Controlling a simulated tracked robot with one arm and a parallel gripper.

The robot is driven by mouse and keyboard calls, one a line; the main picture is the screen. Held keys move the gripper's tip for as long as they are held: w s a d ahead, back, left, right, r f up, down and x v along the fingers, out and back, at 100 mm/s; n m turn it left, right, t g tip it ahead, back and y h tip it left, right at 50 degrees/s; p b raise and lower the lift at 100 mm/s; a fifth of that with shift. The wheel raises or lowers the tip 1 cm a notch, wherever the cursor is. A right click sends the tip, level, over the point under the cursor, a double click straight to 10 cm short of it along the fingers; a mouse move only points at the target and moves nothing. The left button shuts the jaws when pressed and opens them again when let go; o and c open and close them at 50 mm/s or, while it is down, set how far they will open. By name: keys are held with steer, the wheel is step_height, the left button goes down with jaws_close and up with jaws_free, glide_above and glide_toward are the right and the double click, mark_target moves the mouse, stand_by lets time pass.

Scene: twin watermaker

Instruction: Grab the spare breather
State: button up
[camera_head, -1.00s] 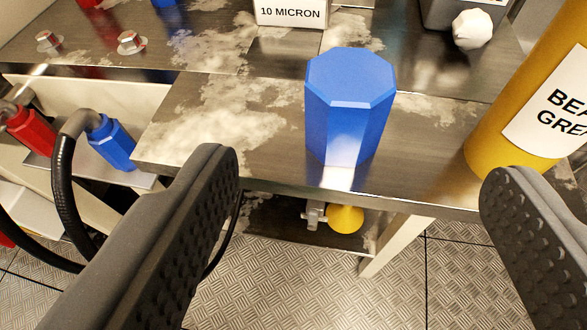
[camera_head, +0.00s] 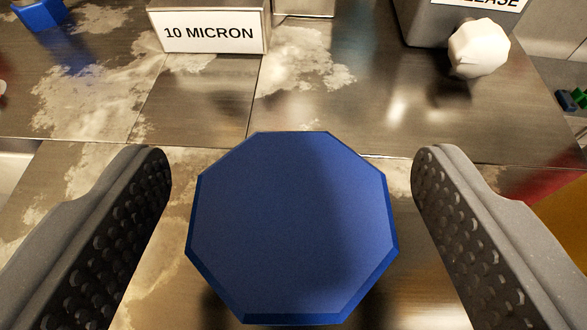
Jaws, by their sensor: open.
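A blue octagonal piece (camera_head: 292,225), which looks like the spare breather, stands upright on the metal bench. I see mostly its flat top, with its sides hidden below. My gripper (camera_head: 292,185) is open, with one dark studded finger to the left of the blue piece and one to the right. There is a visible gap on each side, and neither finger touches it in this view.
A box labelled "10 MICRON" (camera_head: 209,30) stands behind on the bench. A grey case with a white knob (camera_head: 478,49) is at the back right. Another blue part (camera_head: 40,14) is at the top left. A yellow object (camera_head: 562,222) shows at the right edge.

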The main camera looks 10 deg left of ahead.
steer(key=x, duration=0.3)
steer(key=shift+s, duration=0.1)
steer(key=c, duration=1.1)
steer(key=shift+r, duration=0.1)
steer(key=shift+r, duration=0.1)
